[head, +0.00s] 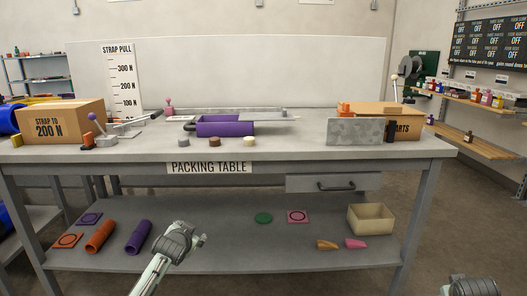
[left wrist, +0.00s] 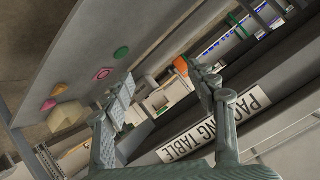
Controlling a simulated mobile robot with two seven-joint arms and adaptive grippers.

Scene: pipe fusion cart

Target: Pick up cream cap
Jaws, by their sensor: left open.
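The cream cap (head: 249,142) sits on the packing table top, the rightmost of three small round caps in front of the purple tray. A brown cap (head: 215,142) and a grey cap (head: 183,141) stand to its left. My left gripper (head: 203,239) is in front of the table, lower than its top and left of the cream cap, well apart from it. In the left wrist view its two fingers (left wrist: 158,72) are spread with nothing held between them. I cannot make out the cream cap in that view. Only a cut-off part of my right gripper (head: 472,287) shows at the bottom right.
The packing table (head: 290,151) has a purple tray (head: 225,126), a strap box (head: 62,122) at left and a grey panel (head: 355,132) at right. A drawer (head: 335,184) hangs under the top. The lower shelf (head: 215,255) holds tubes, plates and a cream bin (head: 370,219).

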